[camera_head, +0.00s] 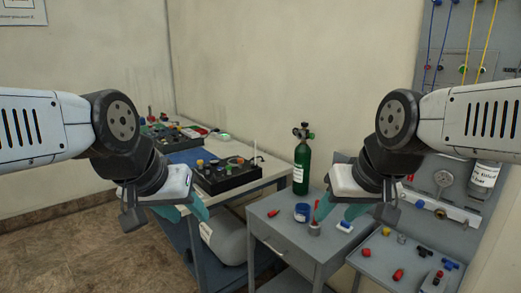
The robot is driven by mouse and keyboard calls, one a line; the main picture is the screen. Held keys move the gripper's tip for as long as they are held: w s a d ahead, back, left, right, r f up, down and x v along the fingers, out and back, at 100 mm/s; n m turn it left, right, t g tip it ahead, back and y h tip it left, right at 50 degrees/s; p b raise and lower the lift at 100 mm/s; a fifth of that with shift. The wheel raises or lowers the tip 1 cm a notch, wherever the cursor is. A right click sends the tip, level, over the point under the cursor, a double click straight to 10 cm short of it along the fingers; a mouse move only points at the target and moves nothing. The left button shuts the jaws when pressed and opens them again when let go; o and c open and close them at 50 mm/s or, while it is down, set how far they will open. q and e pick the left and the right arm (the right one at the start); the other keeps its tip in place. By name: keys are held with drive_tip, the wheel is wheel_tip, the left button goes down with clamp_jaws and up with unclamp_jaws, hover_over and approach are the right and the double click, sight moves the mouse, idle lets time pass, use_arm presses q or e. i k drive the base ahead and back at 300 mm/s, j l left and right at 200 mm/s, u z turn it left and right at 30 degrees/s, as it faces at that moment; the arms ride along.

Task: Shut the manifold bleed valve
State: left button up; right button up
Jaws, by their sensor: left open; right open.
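A manifold (459,216), a pale horizontal pipe with fittings, is on the grey wall panel at the right. A round gauge (443,178) sits above the pipe. My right gripper (340,209) is open and empty, left of the manifold and apart from it. My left gripper (184,208) is open and empty, far to the left by the workbench.
A green oxygen cylinder (301,170) stands at the back of the grey cart (280,246), with a blue tub (302,212) in front. A grey shelf (375,270) with small coloured parts juts out below the manifold. A workbench (232,194) with black trays is at the left.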

sight(466, 224)
drive_tip(key=z, duration=1.45)
drive_tip(key=i+z, duration=0.25)
